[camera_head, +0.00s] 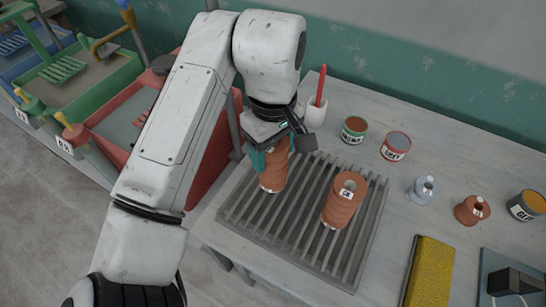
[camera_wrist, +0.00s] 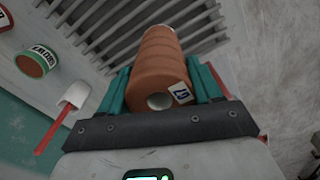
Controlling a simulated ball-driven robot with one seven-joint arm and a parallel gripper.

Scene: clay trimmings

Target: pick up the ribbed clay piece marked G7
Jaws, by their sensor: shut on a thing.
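The ribbed orange-brown clay piece (camera_head: 272,181) is between the teal fingers of my gripper (camera_head: 270,160), at the left of the grey slatted rack (camera_head: 297,256). In the wrist view the piece (camera_wrist: 160,60) lies between both fingers, with a round hole in its near end and a small white tag that seems to read G7, upside down. My gripper (camera_wrist: 160,82) is shut on it. I cannot tell whether its lower end touches the rack. A second ribbed clay piece (camera_head: 341,205) stands on the rack to the right, its tag too small to read surely.
Paint tins (camera_head: 354,130), a white cup with a red stick (camera_head: 316,111), a pale bottle (camera_head: 422,189) and a small brown spool (camera_head: 471,210) stand behind and right of the rack. A yellow sponge-like block (camera_head: 430,272) lies at the right. Coloured trays (camera_head: 110,75) are at the left.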

